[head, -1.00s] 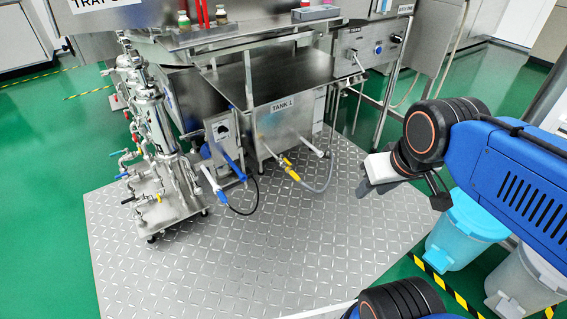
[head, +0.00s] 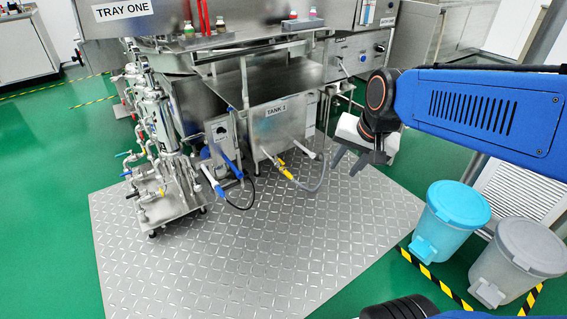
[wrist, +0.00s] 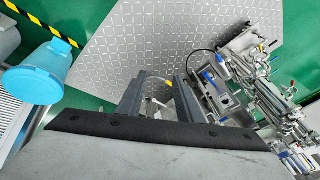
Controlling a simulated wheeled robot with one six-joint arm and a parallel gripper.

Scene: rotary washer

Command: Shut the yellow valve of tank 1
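The tank 1 box (head: 285,130) is a steel box with a "TANK 1" label on its front. The yellow valve (head: 286,171) is on a pipe sticking out low from that front, with a clear hose curving away to the right. My gripper (head: 348,163) is to the right of the valve in the head view, apart from it, with fingers pointing down. In the wrist view my gripper (wrist: 158,88) has its two fingers spread and nothing held. A small yellow part of the valve (wrist: 170,83) shows between the fingers, farther off; the rest is partly hidden.
A blue-handled pipe (head: 212,184) is left of the valve, and a white-ended pipe (head: 310,152) is to its right. A piping stand (head: 165,190) stands at left. Blue (head: 450,220) and grey (head: 515,262) bins stand at right. The metal floor plate (head: 250,260) is clear in front.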

